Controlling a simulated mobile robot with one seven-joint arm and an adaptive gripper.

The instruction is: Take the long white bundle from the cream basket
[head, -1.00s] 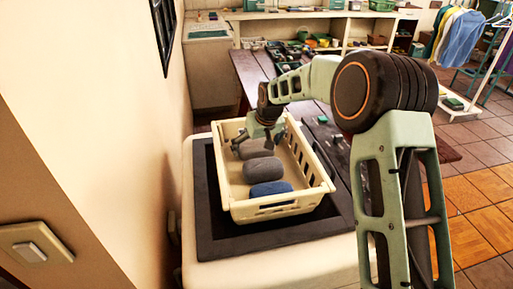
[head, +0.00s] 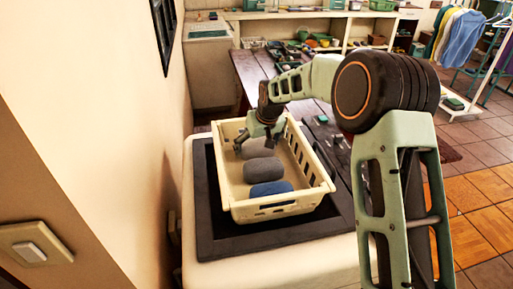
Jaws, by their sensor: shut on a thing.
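The cream basket (head: 316,178) stands on a dark mat on a pale top. My gripper (head: 257,144) reaches down into its far end. It is shut on a grey rolled bundle (head: 257,150), which lies low in the basket between the fingers and is partly hidden by them. A darker grey bundle (head: 262,171) lies in the middle, and a blue bundle (head: 271,189) lies at the near end. No clearly white long bundle shows; the far corner of the basket is partly covered by my gripper.
The dark mat (head: 225,240) surrounds the basket on the pale washbasin top (head: 290,268). A wall (head: 110,120) stands close on the left. Behind is a dark wooden table (head: 255,70) with small items. Open tiled floor (head: 480,205) lies to the right.

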